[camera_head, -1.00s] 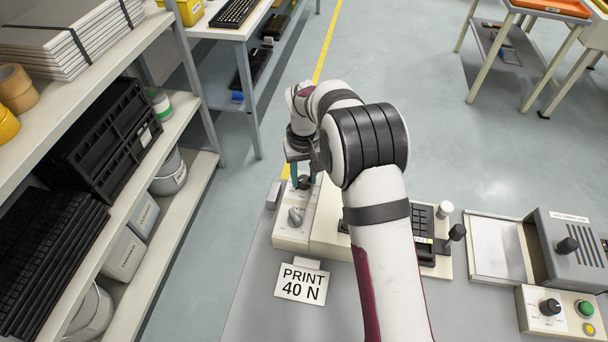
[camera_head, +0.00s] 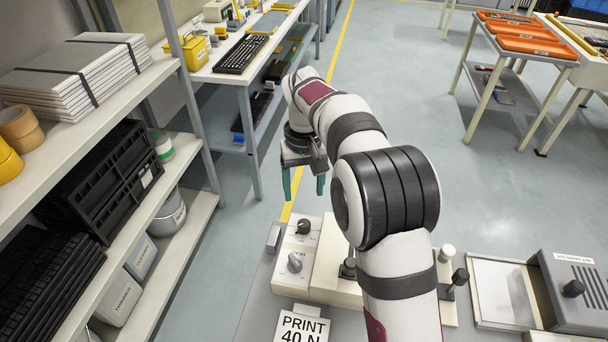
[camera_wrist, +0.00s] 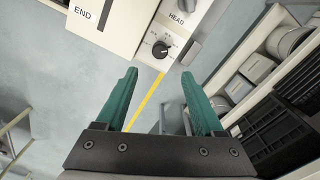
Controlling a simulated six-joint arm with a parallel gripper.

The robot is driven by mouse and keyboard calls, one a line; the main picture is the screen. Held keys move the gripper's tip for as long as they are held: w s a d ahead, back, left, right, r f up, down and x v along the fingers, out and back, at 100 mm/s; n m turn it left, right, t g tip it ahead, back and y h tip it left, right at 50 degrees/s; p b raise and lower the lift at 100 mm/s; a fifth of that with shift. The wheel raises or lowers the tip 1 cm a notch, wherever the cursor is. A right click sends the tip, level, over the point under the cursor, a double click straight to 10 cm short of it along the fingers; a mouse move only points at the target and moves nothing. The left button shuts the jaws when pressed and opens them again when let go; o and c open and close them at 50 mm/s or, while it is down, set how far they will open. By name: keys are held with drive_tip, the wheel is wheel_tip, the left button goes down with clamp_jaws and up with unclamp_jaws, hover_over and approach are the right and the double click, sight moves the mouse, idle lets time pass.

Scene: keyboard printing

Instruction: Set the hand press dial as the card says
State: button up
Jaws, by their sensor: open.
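The card (camera_head: 302,327) reads "PRINT" with "40 N" below, partly cut by the frame edge. The cream control box (camera_head: 287,282) carries a black dial (camera_head: 303,227) at its far end and a grey knob (camera_head: 294,262) nearer. The black dial also shows in the wrist view (camera_wrist: 160,49), with a white pointer mark; its scale numbers are too small to read. My gripper (camera_head: 304,194) is open and empty, above and apart from the black dial. Its teal fingers show in the wrist view (camera_wrist: 158,75), with the dial beyond the tips.
A grey block (camera_head: 273,238) sits beside the box's left edge. The press body (camera_head: 330,260) is partly hidden behind my arm. A shelf rack (camera_head: 205,190) stands on the left. A grey machine (camera_head: 580,290) stands at the right. The floor beyond the bench is clear.

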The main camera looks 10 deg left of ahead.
wheel_tip(320, 180, up, 4)
drive_tip(key=shift+r, duration=0.15)
